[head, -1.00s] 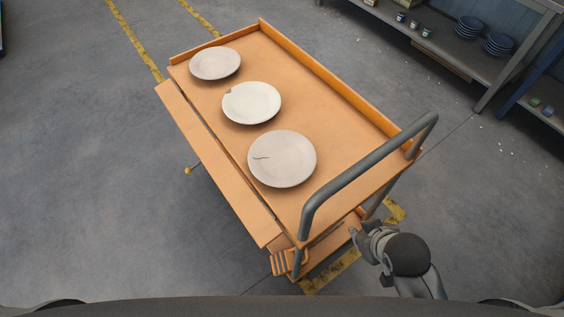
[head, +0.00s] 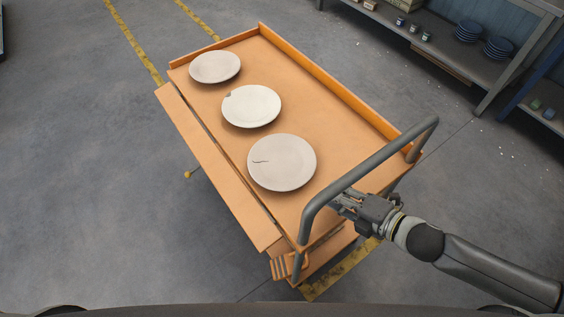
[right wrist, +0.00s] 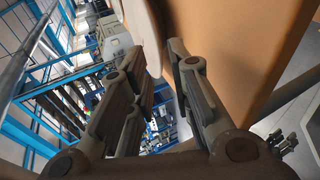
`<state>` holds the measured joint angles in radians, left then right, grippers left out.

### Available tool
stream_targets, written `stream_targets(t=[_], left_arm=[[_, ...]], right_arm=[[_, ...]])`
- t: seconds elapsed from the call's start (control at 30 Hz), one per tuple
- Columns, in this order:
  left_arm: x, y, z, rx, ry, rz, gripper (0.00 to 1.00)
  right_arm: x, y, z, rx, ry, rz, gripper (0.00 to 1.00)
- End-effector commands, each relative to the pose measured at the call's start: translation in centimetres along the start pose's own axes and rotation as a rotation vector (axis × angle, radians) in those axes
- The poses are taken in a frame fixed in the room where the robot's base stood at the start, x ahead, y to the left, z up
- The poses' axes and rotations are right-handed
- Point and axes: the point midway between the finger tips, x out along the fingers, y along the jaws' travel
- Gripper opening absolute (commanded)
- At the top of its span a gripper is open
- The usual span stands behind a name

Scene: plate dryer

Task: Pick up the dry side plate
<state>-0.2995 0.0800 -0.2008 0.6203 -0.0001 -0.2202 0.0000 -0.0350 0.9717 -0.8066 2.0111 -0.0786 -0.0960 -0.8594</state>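Three pale round plates lie in a row on an orange cart top (head: 345,120). The far plate (head: 215,67) looks whole, the middle plate (head: 252,106) has a chipped rim, and the near plate (head: 283,165) has a dark crack line. I cannot tell from looks which is dry. My right gripper (head: 338,200) is at the cart's handle end, partly behind the handle, just short of the near plate. In the right wrist view its fingers (right wrist: 153,58) are apart, with a pale plate edge (right wrist: 143,28) beyond and partly between them. My left gripper is not in view.
A grey tubular handle (head: 365,170) rises at the cart's near end, beside my right arm. Raised orange rims line the back and far edges. A shelf with blue dishes (head: 470,31) stands at the upper right. The floor to the left is clear.

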Motion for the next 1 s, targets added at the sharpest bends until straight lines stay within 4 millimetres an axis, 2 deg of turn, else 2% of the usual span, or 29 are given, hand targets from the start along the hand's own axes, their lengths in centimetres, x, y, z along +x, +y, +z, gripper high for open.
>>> stream_targets(t=[0.3,0.53,0.8,1.0], left_arm=[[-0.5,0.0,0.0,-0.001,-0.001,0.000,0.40],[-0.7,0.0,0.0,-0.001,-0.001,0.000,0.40],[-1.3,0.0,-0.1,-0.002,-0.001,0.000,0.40],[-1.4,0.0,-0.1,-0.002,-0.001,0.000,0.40]], right_arm=[[4.3,0.3,0.0,0.005,0.000,0.005,0.20],[5.8,0.3,0.0,0.004,-0.001,0.003,0.20],[9.5,0.4,0.0,0.006,-0.001,0.003,0.20],[10.3,0.3,0.0,0.005,-0.001,0.001,0.20]])
